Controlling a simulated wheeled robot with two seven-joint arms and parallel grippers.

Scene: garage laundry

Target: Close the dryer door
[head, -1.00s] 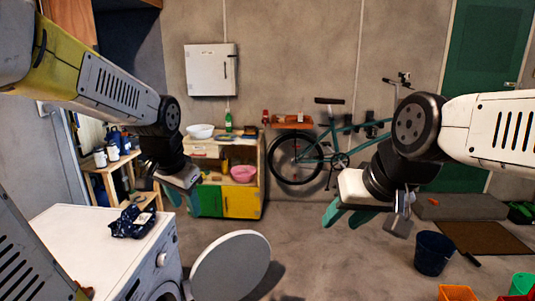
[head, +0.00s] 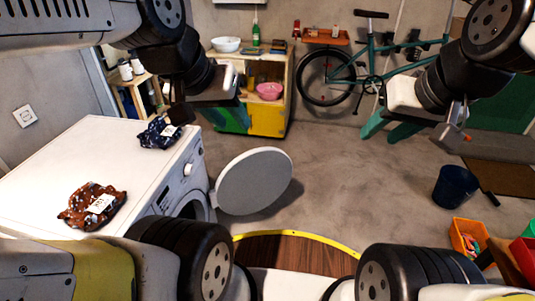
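The white dryer (head: 178,170) stands at the left. Its round grey door (head: 254,181) is swung wide open on the front, standing out over the floor to the right. The dryer's opening (head: 193,207) shows partly behind the door's hinge side. My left gripper (head: 232,117) hangs in the air beyond the door, in front of the wooden cabinet, apart from the door; its teal fingers look spread and empty. My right gripper (head: 388,130) is in the air at the right, far from the door, with its teal fingers apart and nothing between them.
A dark blue patterned bag (head: 158,133) and a brown patterned bag (head: 92,205) lie on the dryer top. A cabinet (head: 272,112) and a bicycle (head: 372,70) stand at the back. A dark bucket (head: 454,187) and an orange crate (head: 468,238) are at the right. The middle floor is clear.

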